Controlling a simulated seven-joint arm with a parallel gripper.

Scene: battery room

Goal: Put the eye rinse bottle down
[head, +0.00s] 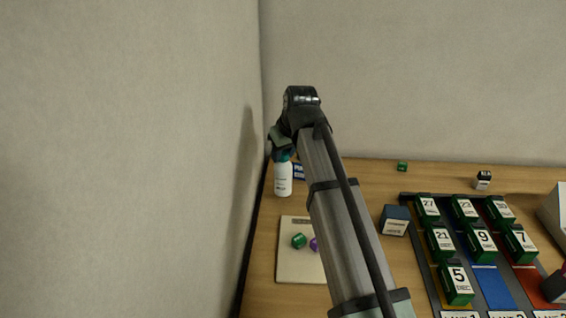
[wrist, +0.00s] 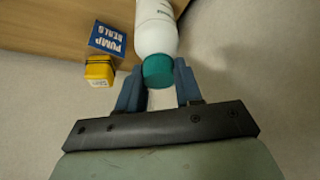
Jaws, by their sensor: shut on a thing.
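The eye rinse bottle (head: 283,180) is white with a teal cap and hangs upright below my gripper (head: 281,148) at the back left of the table in the head view. In the wrist view the bottle (wrist: 155,28) extends away from my gripper (wrist: 158,84), whose two blue fingers are shut on the teal cap (wrist: 158,71). The bottle's base is cut off in the wrist view. I cannot tell whether it touches the wooden table (head: 262,225).
A blue "PUMP SEALS" card (wrist: 107,39) and a yellow block (wrist: 99,70) are close beside the bottle. A cream pad (head: 288,273) with green and purple dice lies in front. A blue box (head: 395,220) and a lane tray (head: 408,197) of numbered green blocks are right. A wall stands left.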

